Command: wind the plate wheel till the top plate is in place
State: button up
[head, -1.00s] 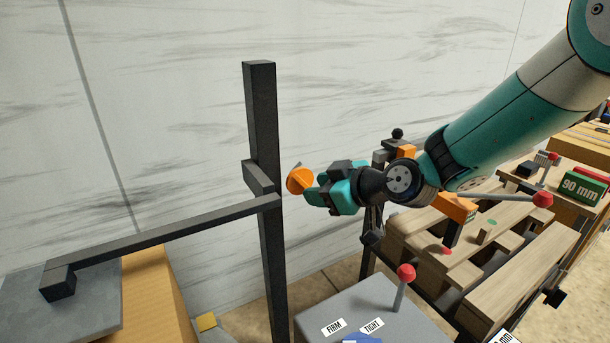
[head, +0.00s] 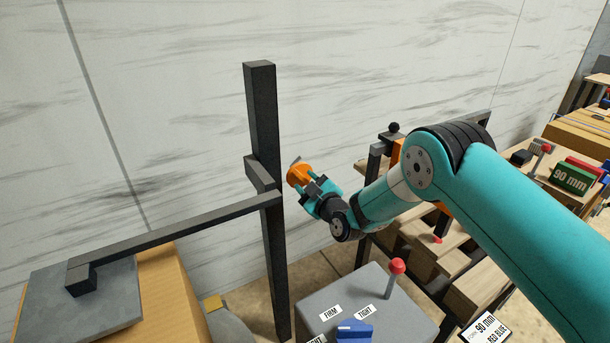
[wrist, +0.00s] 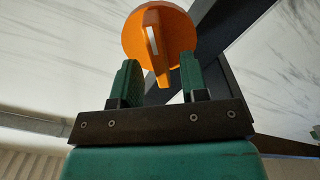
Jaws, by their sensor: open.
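The orange plate wheel (head: 298,175) is a round knob on the black upright post (head: 262,120). In the wrist view the wheel (wrist: 135,38) faces me, with a raised bar running down across it. My gripper (head: 309,184) is open at the wheel, and its green fingers (wrist: 160,77) stand either side of the bar's lower end. I cannot tell whether they touch it. A grey plate (head: 115,298) is at the left under the end of a black horizontal arm (head: 170,232) from the post. The plate is over a yellow-brown block; the gap between them is hidden.
A grey box (head: 385,313) with a red-knobbed lever (head: 397,267), labels and a blue piece stands below my arm. A bench with wooden slats (head: 475,285) is behind my arm at right. A pale wall rises behind the post.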

jog(key=shift+x, duration=0.85)
grip_shut()
jog(key=shift+w+f+m, duration=0.1)
jog(key=shift+m, duration=0.2)
